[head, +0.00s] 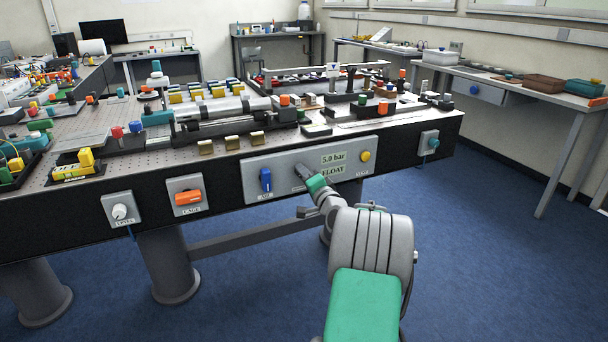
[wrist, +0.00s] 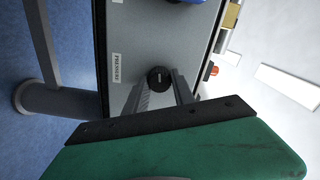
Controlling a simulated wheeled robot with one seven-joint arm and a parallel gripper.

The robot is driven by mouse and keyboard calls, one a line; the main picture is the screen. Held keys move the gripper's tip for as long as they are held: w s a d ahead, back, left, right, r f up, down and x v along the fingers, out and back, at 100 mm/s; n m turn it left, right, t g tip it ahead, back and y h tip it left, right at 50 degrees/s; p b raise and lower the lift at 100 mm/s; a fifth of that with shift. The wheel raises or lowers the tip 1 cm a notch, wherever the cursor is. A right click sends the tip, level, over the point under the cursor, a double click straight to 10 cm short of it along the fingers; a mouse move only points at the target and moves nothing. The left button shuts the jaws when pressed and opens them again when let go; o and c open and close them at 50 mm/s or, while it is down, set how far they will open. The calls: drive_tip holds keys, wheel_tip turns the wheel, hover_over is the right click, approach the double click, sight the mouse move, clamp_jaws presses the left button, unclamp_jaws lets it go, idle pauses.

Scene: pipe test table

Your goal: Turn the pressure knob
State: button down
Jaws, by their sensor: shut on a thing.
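The pressure knob (wrist: 160,77) is a small round black knob on a grey panel, beside a label reading PRESSURE in the wrist view. My gripper (wrist: 165,90) reaches the panel with its fingers on either side of the knob, shut on it. In the head view my gripper (head: 304,178) touches the grey control panel (head: 285,163) on the table's front and hides the knob. The display (head: 333,164) on this panel reads 5.0 bar and FLOAT.
A blue knob (head: 266,180) sits left of my gripper and a yellow button (head: 365,156) right of it. An orange switch (head: 188,197) and a white knob (head: 119,211) are further left. A teal knob (head: 434,143) is at the right. Blue floor (head: 480,240) is clear at the right.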

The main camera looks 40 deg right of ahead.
drive_tip(key=shift+d+r, duration=0.1)
drive_tip(key=shift+r, duration=0.05)
drive_tip(key=c, duration=1.3)
unclamp_jaws()
drive_tip(key=shift+o, duration=1.2)
drive_tip(key=shift+s, duration=0.1)
drive_tip(key=v, duration=0.7)
drive_tip(key=shift+s, duration=0.3)
